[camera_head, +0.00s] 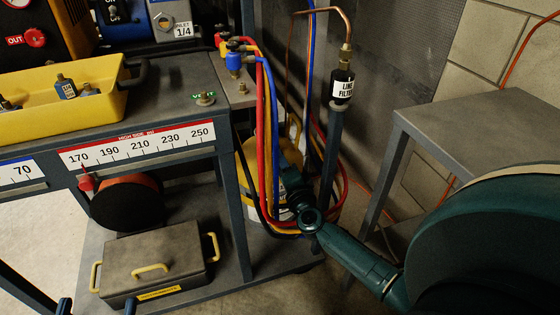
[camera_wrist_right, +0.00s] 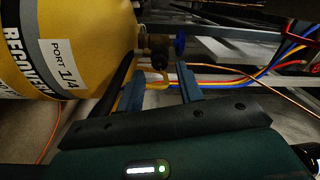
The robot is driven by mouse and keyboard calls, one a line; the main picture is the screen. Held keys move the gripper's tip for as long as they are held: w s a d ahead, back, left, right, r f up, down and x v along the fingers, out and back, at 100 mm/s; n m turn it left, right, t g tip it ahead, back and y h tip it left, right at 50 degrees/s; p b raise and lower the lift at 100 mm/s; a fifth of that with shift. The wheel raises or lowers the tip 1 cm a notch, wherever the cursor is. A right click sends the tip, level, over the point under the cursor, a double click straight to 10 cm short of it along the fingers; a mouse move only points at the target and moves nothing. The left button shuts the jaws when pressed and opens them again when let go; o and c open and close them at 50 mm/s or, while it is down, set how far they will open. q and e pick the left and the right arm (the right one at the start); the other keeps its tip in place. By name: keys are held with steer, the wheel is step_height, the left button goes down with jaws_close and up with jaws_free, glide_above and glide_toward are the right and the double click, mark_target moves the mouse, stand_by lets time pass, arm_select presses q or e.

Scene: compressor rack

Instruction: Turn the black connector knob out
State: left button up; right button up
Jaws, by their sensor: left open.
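In the right wrist view a small dark connector knob (camera_wrist_right: 158,60) sits on the fitting beside the yellow recovery cylinder (camera_wrist_right: 85,35). A yellow hose curves just below it. My right gripper (camera_wrist_right: 160,84) is open, its two blue-grey fingers apart and pointing toward the knob, which shows between and beyond the tips. I cannot tell whether they touch it. In the head view my right wrist is low beside the cylinder (camera_head: 249,165), and the knob is hidden there. My left gripper (camera_head: 98,305) shows only as two separated blue fingertips at the bottom edge, open and empty.
Red, blue and yellow hoses (camera_head: 268,120) hang beside the cylinder. A blue knob (camera_wrist_right: 180,45) is right of the fitting. A line filter (camera_head: 342,88) stands on a post. A grey table (camera_head: 475,120) is at right, and a grey handled case (camera_head: 155,262) sits on the rack's lower shelf.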

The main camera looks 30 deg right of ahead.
arm_select(q)
steer(key=d+h+b, duration=0.1)
steer(key=b, duration=0.3)
steer(key=shift+f+n, duration=0.1)
steer(key=shift+n, duration=0.3)
arm_select(e)
steer(key=w+m, duration=0.1)
steer(key=m, duration=0.4)
steer(key=w+m, duration=0.1)
steer(key=m, duration=0.4)
steer(key=w+m, duration=0.1)
steer(key=m, duration=0.4)
steer(key=shift+d, duration=0.35)
arm_select(q)
steer(key=shift+a, duration=0.1)
arm_select(e)
steer(key=shift+r, duration=0.1)
steer(key=c, duration=0.7)
